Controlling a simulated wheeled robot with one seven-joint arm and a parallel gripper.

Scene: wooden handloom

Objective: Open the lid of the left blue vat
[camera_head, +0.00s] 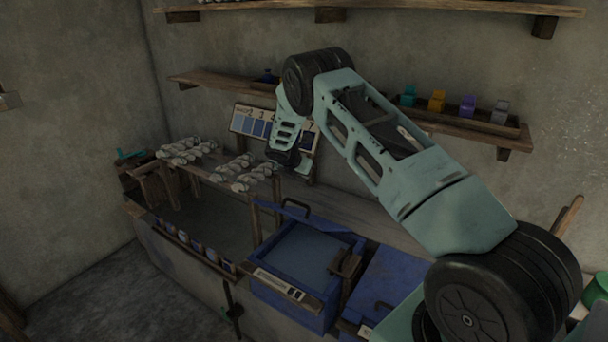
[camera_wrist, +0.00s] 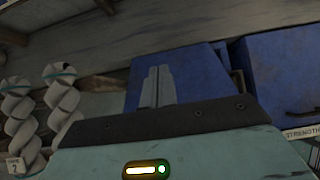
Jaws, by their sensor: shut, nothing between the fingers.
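The left blue vat (camera_head: 325,297) stands in the bench with its top uncovered, and a flat blue-grey surface shows inside its rim. Its blue lid (camera_head: 325,222) appears raised at the back edge, seen nearly edge-on, with a dark handle (camera_head: 296,206) at its top. My gripper (camera_head: 303,168) is above and behind the vat, apart from the handle. In the wrist view, my gripper's fingers (camera_wrist: 158,88) are together and empty, in front of a blue panel (camera_wrist: 200,72) that looks like the lid.
The right blue vat (camera_head: 393,278) is covered, with a handle at its front; its blue top also shows in the wrist view (camera_wrist: 280,75). A chart (camera_head: 254,122) and a shelf (camera_head: 455,124) with coloured blocks are behind.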

